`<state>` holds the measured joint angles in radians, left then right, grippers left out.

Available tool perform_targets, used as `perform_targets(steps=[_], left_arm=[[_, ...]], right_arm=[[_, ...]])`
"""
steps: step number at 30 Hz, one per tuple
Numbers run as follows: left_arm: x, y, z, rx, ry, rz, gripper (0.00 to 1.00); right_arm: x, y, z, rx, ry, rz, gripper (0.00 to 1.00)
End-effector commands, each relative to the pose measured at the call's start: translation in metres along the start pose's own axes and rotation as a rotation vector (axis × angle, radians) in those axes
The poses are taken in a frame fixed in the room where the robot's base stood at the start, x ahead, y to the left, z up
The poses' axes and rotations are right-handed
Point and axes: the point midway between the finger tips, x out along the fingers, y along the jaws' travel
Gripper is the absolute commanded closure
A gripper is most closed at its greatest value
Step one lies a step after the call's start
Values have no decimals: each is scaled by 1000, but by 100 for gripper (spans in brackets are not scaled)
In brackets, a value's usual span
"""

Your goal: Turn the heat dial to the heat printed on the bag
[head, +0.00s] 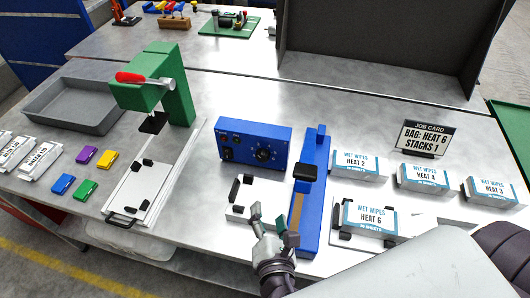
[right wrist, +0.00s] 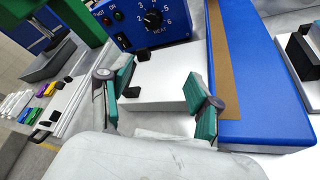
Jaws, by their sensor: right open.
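The heat dial (head: 263,154) is a black knob on the front of the blue control box (head: 240,130). In the right wrist view the dial (right wrist: 152,18) shows at the top with numbers around it; I cannot tell surely which one its mark meets. A bag printed "WET WIPES HEAT 6" (head: 371,217) lies on a white holder at the front right. The job card (head: 427,138) reads "BAG: HEAT 6, STACKS 1". My right gripper (head: 271,226) is open and empty, in front of the box and apart from the dial. My left gripper is not in view.
A blue sealing bar (head: 313,190) stands right of the dial, with a white plate (head: 262,193) in front of the box. A green press (head: 155,85) with a red handle stands left. Bags marked heat 2 (head: 358,165), heat 4 (head: 424,177) and heat 3 (head: 492,190) lie right.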

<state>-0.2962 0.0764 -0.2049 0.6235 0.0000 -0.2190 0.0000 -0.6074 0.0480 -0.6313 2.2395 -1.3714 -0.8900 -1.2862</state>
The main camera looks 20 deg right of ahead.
Motion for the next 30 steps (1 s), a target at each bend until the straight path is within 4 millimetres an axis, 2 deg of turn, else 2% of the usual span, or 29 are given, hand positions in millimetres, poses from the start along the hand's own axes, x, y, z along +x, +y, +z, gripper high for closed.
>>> perform_targets(steps=[5, 19, 21, 25, 30], left_arm=[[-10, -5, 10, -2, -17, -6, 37], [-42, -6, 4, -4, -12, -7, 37], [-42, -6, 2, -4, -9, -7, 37], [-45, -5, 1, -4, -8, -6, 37], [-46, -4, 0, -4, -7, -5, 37]], right_arm=[[19, 7, 8, 0, -5, 2, 37], [116, 27, 31, -1, -3, 2, 37], [129, 25, 28, -2, -2, 0, 37], [148, 24, 27, -1, -1, 0, 37], [161, 24, 26, -1, 1, 1, 37]])
